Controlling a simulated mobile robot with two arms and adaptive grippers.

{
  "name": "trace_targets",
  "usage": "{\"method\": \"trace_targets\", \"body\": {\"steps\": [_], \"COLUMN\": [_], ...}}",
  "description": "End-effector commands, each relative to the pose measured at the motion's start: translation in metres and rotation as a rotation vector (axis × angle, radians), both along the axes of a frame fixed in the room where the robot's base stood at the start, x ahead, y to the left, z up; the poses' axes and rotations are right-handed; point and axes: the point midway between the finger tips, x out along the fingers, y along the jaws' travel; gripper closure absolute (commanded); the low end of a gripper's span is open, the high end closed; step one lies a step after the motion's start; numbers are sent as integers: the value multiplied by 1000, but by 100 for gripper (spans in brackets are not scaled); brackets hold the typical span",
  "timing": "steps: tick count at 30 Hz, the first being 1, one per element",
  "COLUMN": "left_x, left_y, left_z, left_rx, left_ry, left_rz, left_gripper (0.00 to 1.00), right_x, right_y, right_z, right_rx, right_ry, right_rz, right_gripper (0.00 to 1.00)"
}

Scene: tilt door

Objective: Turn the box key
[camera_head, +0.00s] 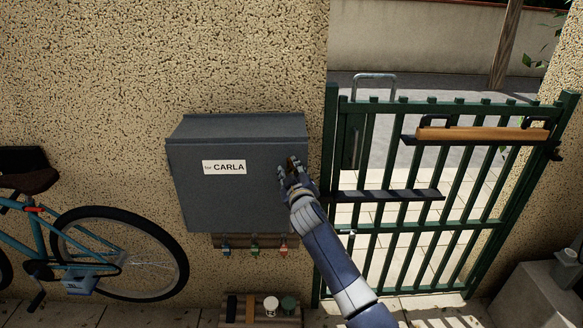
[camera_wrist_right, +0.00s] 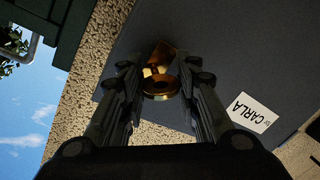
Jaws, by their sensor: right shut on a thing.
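A grey box (camera_head: 225,198) labelled "for CARLA" is fixed to the speckled wall; its front also shows in the right wrist view (camera_wrist_right: 215,50). A brass key (camera_wrist_right: 160,62) sits at the box front, with a round brass part (camera_wrist_right: 160,88) by it. My right gripper (camera_head: 290,168) is at the right side of the box front, shut on the key. In the right wrist view its fingers (camera_wrist_right: 158,75) lie on both sides of the brass. In the head view the gripper mostly hides the key. My left gripper is not in view.
A bicycle (camera_head: 118,252) leans at the left. A rack with several small tools (camera_head: 254,246) hangs below the box, above a low shelf (camera_head: 260,323) holding cups.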

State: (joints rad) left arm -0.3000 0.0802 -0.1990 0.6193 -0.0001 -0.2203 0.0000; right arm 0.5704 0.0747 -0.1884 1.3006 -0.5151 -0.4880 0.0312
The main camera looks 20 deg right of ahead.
Motion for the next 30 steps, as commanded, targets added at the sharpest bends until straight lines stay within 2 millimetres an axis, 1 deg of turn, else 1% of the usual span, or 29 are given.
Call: {"method": "trace_targets", "body": {"steps": [1,3,18,24,30], "left_x": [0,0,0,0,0], "left_y": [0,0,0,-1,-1], "left_z": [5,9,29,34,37], "left_rx": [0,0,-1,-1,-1], "left_ry": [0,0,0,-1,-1], "left_rz": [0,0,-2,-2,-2], "left_gripper": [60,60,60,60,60], "right_x": [0,0,0,0,0], "right_y": [0,0,0,-1,-1], "right_z": [3,2,3,2,2], "right_rx": [-45,-109,-561,-713,-823], "right_ry": [14,33,161,205,237], "right_rz": [0,0,0,0,-1], "right_gripper": [94,94,94,94,94]}}
